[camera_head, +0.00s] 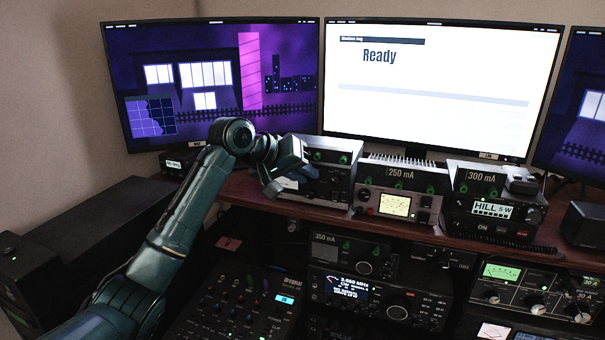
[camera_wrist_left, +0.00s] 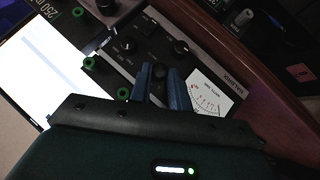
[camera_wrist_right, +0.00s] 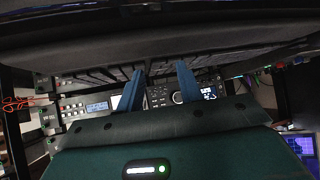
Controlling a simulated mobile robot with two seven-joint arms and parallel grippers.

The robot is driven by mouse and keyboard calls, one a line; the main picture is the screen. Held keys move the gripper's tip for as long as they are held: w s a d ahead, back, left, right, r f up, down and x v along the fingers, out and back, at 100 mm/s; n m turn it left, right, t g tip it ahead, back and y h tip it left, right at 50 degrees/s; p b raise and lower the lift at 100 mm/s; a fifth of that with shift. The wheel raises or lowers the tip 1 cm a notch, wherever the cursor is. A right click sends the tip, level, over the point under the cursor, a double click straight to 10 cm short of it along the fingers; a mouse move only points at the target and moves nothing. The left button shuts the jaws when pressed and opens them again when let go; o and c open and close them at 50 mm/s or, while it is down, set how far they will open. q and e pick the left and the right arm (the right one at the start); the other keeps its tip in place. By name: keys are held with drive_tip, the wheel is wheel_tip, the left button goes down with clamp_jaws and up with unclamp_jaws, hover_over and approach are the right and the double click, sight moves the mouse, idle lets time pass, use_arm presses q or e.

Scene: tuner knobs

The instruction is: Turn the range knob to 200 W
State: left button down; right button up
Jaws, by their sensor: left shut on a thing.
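A small grey meter unit (camera_head: 325,185) stands on the wooden shelf, partly hidden by my left gripper (camera_head: 280,180). In the left wrist view, its panel shows a white dial (camera_wrist_left: 212,95) and dark knobs. My left gripper's blue fingers (camera_wrist_left: 160,88) are shut on a black knob (camera_wrist_left: 158,73) on that panel. Two other knobs, an upper one (camera_wrist_left: 127,44) and a right one (camera_wrist_left: 181,46), are free. The knob labels and settings are too small to read. My right gripper (camera_wrist_right: 160,80) is open, with nothing between its fingers, and is not in the head view.
A 250 mA unit (camera_head: 400,176) and a 300 mA unit (camera_head: 481,177) stand to the right on the shelf (camera_head: 445,238). A monitor reading Ready (camera_head: 440,85) stands behind. A radio (camera_head: 380,298) and a mixer (camera_head: 236,305) sit below.

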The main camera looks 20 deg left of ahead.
use_arm(q)
drive_tip(key=shift+d+r+m+y, duration=0.15)
drive_tip(key=shift+m+y, duration=0.35)
drive_tip(key=shift+y, duration=0.55)
drive_tip(key=shift+d+m+y, duration=0.3)
drive_tip(key=shift+m+y, duration=0.2)
drive_tip(key=shift+y, duration=0.5)
drive_tip(key=shift+d+r+m+y, duration=0.15)
drive_tip(key=shift+m+y, duration=0.35)
drive_tip(key=shift+y, duration=0.55)
drive_tip(key=shift+f, duration=0.1)
drive_tip(key=c, duration=1.3)
unclamp_jaws()
drive_tip(key=shift+s, duration=0.1)
